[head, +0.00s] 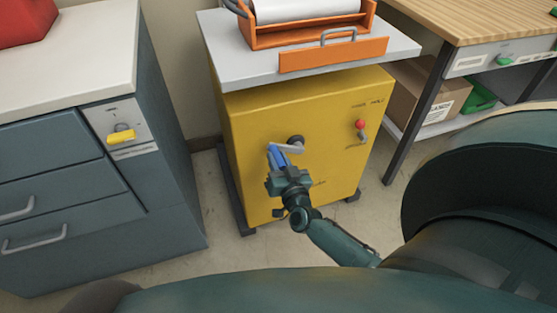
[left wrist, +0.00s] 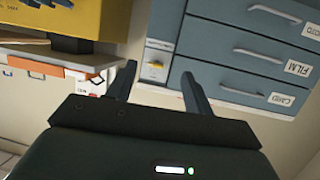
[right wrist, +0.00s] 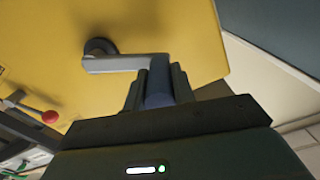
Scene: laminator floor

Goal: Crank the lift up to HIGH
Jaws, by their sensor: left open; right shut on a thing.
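The yellow lift cabinet (head: 250,120) stands in the middle of the head view, with a grey top plate (head: 225,62). A crank on its front has a dark hub and a grey arm (head: 290,149) pointing left from the hub. The arm and hub (right wrist: 98,47) also show in the right wrist view. My right gripper (head: 278,163) is shut on the blue crank handle (right wrist: 158,88) at the arm's end. A red-knobbed lever (head: 361,125) sits right of the crank; its small markings are unreadable. My left gripper (left wrist: 158,80) is open and empty.
An orange tray (head: 285,36) with a white roll sits on the lift's top. A blue-grey drawer cabinet (head: 60,150) with a yellow switch (head: 121,136) stands left. A wooden-topped bench (head: 480,18) stands right, with a cardboard box (head: 425,92) on its lower shelf.

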